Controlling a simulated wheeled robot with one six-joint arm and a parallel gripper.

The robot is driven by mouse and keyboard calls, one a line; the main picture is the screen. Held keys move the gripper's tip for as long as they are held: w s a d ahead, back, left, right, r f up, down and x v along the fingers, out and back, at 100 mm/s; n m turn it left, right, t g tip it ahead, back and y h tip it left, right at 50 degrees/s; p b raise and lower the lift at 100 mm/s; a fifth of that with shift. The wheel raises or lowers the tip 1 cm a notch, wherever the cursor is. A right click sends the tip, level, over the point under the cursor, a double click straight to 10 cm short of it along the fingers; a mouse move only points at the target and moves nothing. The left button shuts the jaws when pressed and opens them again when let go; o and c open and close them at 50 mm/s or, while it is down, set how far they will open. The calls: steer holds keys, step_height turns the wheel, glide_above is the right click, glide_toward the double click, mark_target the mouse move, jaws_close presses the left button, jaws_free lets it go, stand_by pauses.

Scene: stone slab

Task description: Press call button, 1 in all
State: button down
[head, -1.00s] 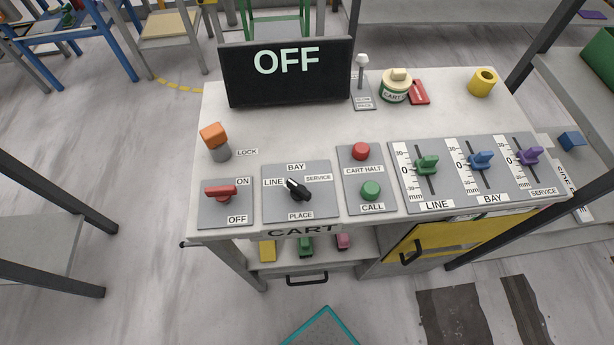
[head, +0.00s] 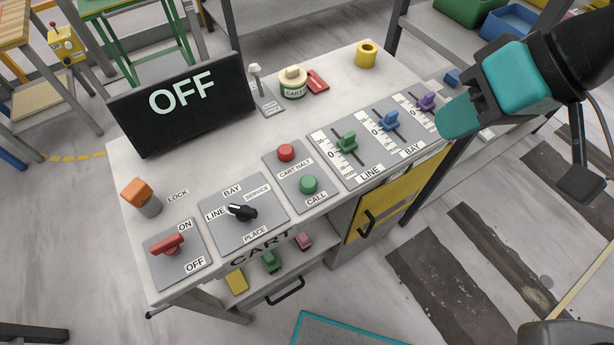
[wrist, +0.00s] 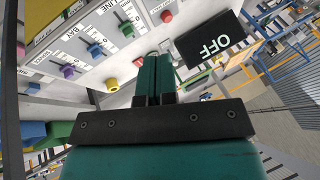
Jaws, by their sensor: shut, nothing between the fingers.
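The green call button (head: 309,185) sits on a grey plate above the CALL label, near the front edge of the stone slab (head: 335,85). The red cart halt button (head: 286,152) is just behind it on the same plate. My gripper (head: 450,130) is in the air at the right end of the slab, well to the right of the call button. In the wrist view my gripper (wrist: 155,62) has its teal fingers together, with nothing between them. The call button cannot be made out in the wrist view.
A black screen (head: 182,102) reading OFF stands at the back left. A rotary selector (head: 242,212), red switch (head: 167,244) and orange lock knob (head: 138,192) lie left of the button. Green (head: 347,143), blue (head: 390,120) and purple (head: 426,101) sliders stand between my gripper and the button.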

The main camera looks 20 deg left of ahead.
steer(key=w+a+f+y, duration=0.1)
steer(key=w+a+f, duration=0.2)
steer(key=a+f, duration=0.45)
steer(key=y+p, duration=0.1)
steer(key=y, duration=0.1)
glide_above(311, 180)
step_height(311, 180, down, 8)
steer(key=shift+a+r+t, duration=0.1)
steer(key=shift+t, duration=0.2)
step_height(311, 180, down, 9)
steer(key=b, duration=0.6)
steer(key=shift+r, duration=0.1)
stand_by(0.7)
steer(key=shift+f+b, duration=0.4)
steer(key=shift+b, duration=0.15)
